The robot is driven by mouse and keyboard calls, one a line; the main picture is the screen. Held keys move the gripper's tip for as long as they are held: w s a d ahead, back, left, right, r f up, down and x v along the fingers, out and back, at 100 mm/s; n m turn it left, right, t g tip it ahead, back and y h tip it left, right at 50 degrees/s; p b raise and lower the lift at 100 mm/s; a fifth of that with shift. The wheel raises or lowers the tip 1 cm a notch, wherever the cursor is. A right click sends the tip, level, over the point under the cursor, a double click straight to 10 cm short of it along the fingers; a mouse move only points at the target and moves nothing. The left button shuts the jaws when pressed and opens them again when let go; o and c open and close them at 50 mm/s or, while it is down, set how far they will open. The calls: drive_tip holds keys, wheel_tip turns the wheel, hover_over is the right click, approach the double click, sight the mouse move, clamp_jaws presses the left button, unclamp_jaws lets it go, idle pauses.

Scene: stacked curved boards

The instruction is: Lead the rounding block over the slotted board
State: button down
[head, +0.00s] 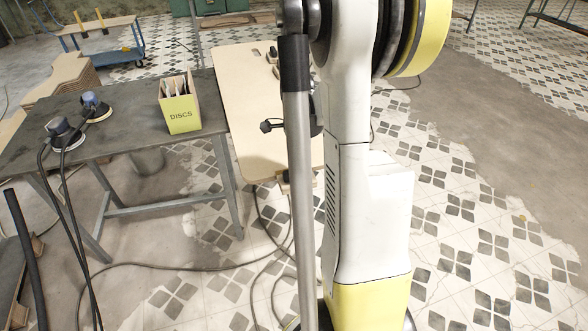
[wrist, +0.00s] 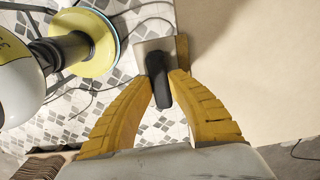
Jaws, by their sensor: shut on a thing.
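The slotted board is a pale, flat panel with a rounded outline (head: 240,95). It lies beside the dark table in the head view, partly hidden behind my arm, with small openings near its far end. In the wrist view its plain surface (wrist: 245,70) fills the right side. My gripper (wrist: 162,84) has two yellow fingers, closed on the black grip of the rounding block. The block has a grey plate (wrist: 149,47) and a brown piece at its right, at the board's left edge. I cannot tell whether it touches the board. My arm hides the gripper in the head view.
A dark table (head: 120,140) stands left of the board. It carries a yellow DISCS box (head: 180,114) and two sanders (head: 66,132) with trailing cables. Cables lie on the tiled floor. A blue cart (head: 110,45) stands farther back. Open floor lies at right.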

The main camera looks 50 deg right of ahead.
sight(309, 166)
drive_tip(key=shift+s+d, duration=0.5)
drive_tip(key=shift+d, duration=0.35)
drive_tip(key=shift+s+d, duration=0.55)
drive_tip(key=shift+d, duration=0.35)
drive_tip(key=shift+d, duration=0.1)
drive_tip(key=shift+s+d, duration=0.5)
drive_tip(key=shift+d, duration=0.25)
drive_tip(key=shift+s+d, duration=0.55)
drive_tip(key=shift+d, duration=0.3)
